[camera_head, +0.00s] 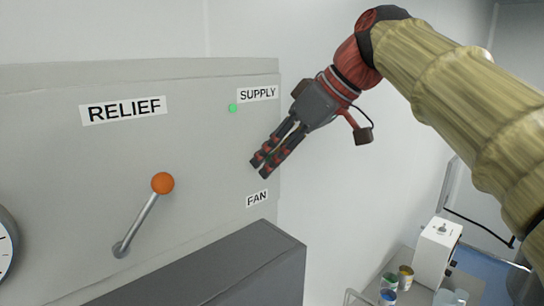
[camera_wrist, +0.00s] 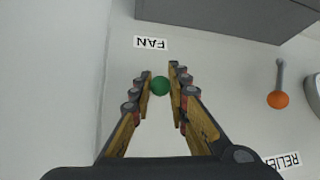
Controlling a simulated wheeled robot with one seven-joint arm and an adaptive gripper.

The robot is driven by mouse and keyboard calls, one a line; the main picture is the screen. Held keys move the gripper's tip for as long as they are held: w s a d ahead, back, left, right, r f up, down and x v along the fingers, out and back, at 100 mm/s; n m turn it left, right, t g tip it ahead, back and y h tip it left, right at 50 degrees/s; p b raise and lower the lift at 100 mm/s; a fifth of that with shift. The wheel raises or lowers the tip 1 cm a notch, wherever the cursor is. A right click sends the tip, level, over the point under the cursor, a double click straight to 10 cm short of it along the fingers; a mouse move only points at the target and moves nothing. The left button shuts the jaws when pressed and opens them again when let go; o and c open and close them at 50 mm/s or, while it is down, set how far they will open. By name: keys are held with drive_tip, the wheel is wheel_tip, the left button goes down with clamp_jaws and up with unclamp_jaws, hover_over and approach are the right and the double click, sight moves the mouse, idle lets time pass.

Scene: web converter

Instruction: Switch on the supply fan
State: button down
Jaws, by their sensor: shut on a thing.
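My gripper (camera_head: 262,165) is at the right edge of the grey panel (camera_head: 205,175), between the SUPPLY label (camera_head: 257,94) and the FAN label (camera_head: 257,199). In the wrist view a round green knob (camera_wrist: 160,86) sits between the fingers of my gripper (camera_wrist: 160,76), and they are shut on it. The knob's stem is hidden. In the head view the fingers hide the knob. The FAN label (camera_wrist: 151,43) shows upside down just beyond the knob in the wrist view. A small bright green lamp (camera_head: 233,108) is beside the SUPPLY label.
An orange-knobbed lever (camera_head: 162,184) stands left of my gripper, under the RELIEF label (camera_head: 124,110). A dark grey box (camera_head: 215,270) juts out below. A round gauge (camera_head: 5,243) is at the far left. Cans (camera_head: 389,283) and a white box (camera_head: 437,252) stand at the lower right.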

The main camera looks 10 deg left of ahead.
drive_tip(key=shift+r, duration=0.35)
drive_tip(key=c, duration=2.2)
unclamp_jaws()
drive_tip(key=o, duration=0.5)
drive_tip(key=shift+a+f, duration=0.1)
drive_tip(key=shift+f, duration=0.1)
drive_tip(key=v, duration=1.2)
drive_tip(key=shift+f, duration=0.1)
